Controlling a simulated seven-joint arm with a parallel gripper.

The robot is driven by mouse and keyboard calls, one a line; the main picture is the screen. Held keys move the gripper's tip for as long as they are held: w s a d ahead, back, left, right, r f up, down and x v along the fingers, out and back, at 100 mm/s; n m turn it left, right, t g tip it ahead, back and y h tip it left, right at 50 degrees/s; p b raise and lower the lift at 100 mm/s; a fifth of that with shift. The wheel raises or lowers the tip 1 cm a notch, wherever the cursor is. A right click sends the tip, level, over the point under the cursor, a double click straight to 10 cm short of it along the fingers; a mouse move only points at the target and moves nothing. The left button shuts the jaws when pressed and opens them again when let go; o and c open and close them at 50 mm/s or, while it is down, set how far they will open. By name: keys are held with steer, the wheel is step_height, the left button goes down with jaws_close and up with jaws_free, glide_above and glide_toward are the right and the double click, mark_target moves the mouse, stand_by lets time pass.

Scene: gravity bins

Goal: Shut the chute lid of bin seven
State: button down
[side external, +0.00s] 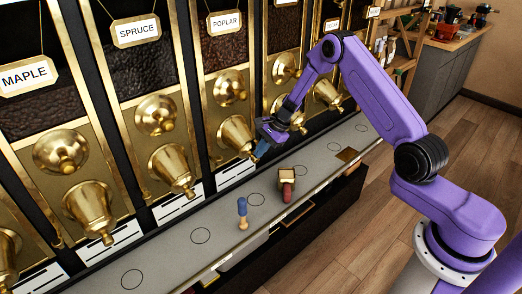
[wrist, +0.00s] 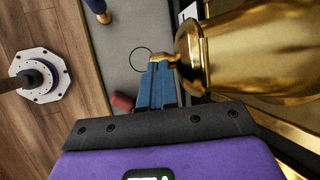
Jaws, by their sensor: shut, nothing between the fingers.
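My gripper (side external: 260,150) is shut and empty, its blue fingers beside the brass chute (side external: 236,135) under the POPLAR sign. In the wrist view the shut fingertips (wrist: 160,68) are right at a small brass tab at the mouth of a brass chute (wrist: 255,45); I cannot tell whether they touch it. No bin number is readable, so I cannot tell which bin is seven. Whether this chute's lid is open or shut is also unclear.
A grey ledge (side external: 200,252) with drawn circles runs below the chutes. A blue peg-like object (side external: 242,212) and a block with a red part (side external: 287,184) stand on it. Other brass chutes (side external: 172,170) jut out on both sides. Wooden floor lies in front.

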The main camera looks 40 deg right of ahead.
steer(key=shift+f, duration=0.2)
steer(key=shift+r, duration=0.1)
steer(key=shift+r, duration=0.85)
